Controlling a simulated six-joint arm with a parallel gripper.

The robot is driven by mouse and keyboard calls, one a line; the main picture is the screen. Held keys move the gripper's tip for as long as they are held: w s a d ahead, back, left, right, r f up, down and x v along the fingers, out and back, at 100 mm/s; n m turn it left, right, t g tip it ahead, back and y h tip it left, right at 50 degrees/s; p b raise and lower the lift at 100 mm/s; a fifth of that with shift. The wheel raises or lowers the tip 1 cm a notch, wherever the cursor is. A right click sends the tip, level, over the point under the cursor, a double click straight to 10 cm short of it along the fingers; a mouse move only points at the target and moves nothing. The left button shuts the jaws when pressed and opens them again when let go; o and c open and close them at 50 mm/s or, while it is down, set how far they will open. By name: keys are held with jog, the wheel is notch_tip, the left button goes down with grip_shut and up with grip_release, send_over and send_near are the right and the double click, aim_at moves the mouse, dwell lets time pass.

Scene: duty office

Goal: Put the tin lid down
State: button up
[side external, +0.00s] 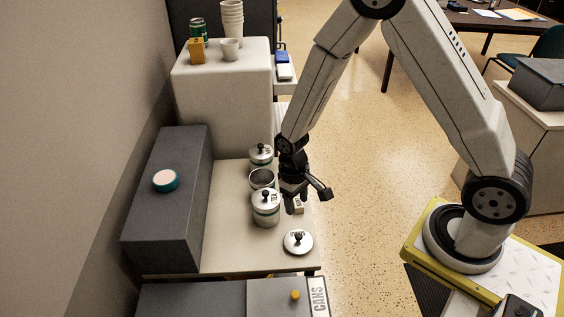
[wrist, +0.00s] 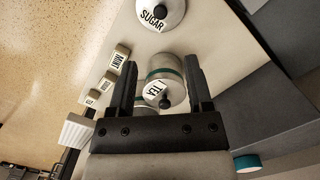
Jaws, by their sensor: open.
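The tin lid (side external: 298,243), silver with a black knob, lies flat on the pale counter near its front edge. In the wrist view this lid (wrist: 176,10) reads SUGAR and is cut by the top edge. My gripper (side external: 306,198) is open and empty above the counter, behind the lid and apart from it. An open tin (side external: 262,178) without a lid stands between two lidded tins. The lidded TEA tin (side external: 266,212) is in front of it, left of my gripper; in the wrist view it (wrist: 158,73) shows between and beyond my fingers (wrist: 160,68).
Another lidded tin (side external: 261,153) stands at the back. Small labelled blocks (wrist: 119,57) line the counter's edge. A dark grey box (side external: 165,215) with a teal-sided round item (side external: 166,180) is on the left. A tall pale cabinet (side external: 225,100) bears cups. Bare counter (side external: 235,250) lies left of the lid.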

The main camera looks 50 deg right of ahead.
jog(key=s+d+r+t, duration=0.1)
jog(key=s+r+t, duration=0.1)
jog(key=r, duration=0.5)
jog(key=s+d+r+t, duration=0.1)
jog(key=s+r, duration=0.3)
jog(key=r, duration=0.2)
jog(key=shift+s+d+r+t, duration=0.15)
jog(key=shift+d+r+t, duration=0.2)
jog(key=shift+r+t, duration=0.05)
